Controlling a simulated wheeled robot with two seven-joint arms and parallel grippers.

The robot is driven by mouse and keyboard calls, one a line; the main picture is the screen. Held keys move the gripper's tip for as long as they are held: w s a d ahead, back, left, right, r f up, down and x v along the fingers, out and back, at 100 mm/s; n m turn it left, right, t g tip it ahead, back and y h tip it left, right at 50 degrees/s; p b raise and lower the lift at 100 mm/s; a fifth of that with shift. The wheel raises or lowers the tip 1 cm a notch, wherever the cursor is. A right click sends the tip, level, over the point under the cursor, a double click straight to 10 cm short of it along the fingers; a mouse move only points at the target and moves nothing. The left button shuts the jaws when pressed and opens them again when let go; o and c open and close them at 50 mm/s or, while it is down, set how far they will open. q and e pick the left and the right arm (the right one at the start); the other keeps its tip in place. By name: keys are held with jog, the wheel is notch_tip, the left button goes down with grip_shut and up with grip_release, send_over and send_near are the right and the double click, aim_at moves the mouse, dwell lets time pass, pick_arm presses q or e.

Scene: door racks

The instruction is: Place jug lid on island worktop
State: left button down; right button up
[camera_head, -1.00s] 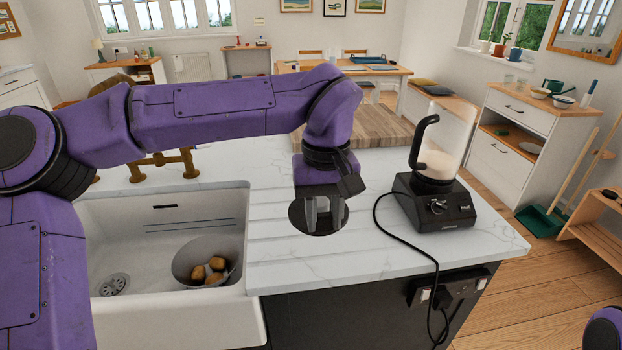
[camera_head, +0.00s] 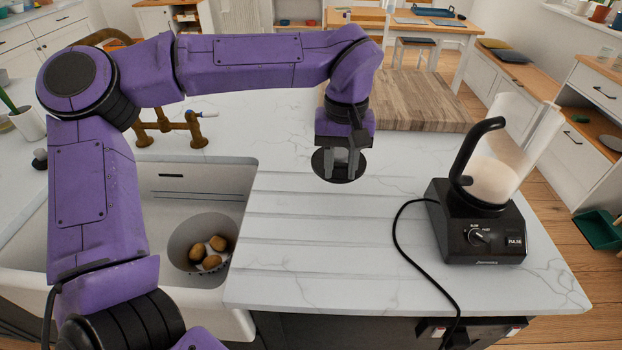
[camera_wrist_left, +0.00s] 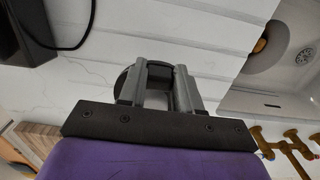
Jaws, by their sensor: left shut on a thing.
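My left gripper (camera_head: 341,172) is shut on the jug lid (camera_head: 319,163), a round black disc. The gripper points down over the island worktop (camera_head: 310,225), between the sink and the blender. In the left wrist view the fingers (camera_wrist_left: 160,90) cover part of the dark lid (camera_wrist_left: 121,80). I cannot tell whether the lid touches the white marble top or hangs just above it. The blender jug (camera_head: 510,150) stands uncovered on its black base (camera_head: 480,225), with pale contents inside. My right gripper is not in view.
A sink (camera_head: 200,180) with a bowl of potatoes (camera_head: 205,245) lies left of the lid. A wooden board (camera_head: 425,100) lies behind it. The blender's black cable (camera_head: 405,245) curves over the worktop. The grooved top in front of the lid is clear.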

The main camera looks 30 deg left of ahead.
aim_at(314, 163)
pick_arm(q)
jog(key=a+f, duration=0.4)
jog(key=w+a+f+p, duration=0.1)
jog(key=a+f, duration=0.1)
jog(key=shift+a, duration=0.3)
jog(key=f, duration=0.2)
jog(key=a+f, duration=0.1)
jog(key=f, duration=0.1)
jog(key=shift+w+f, duration=0.1)
jog(key=shift+w, duration=0.05)
jog(key=shift+d, duration=0.1)
jog(key=c, duration=0.8)
grip_release()
jog(key=shift+f, duration=0.1)
notch_tip(314, 163, up, 12)
jog(key=shift+r, duration=0.15)
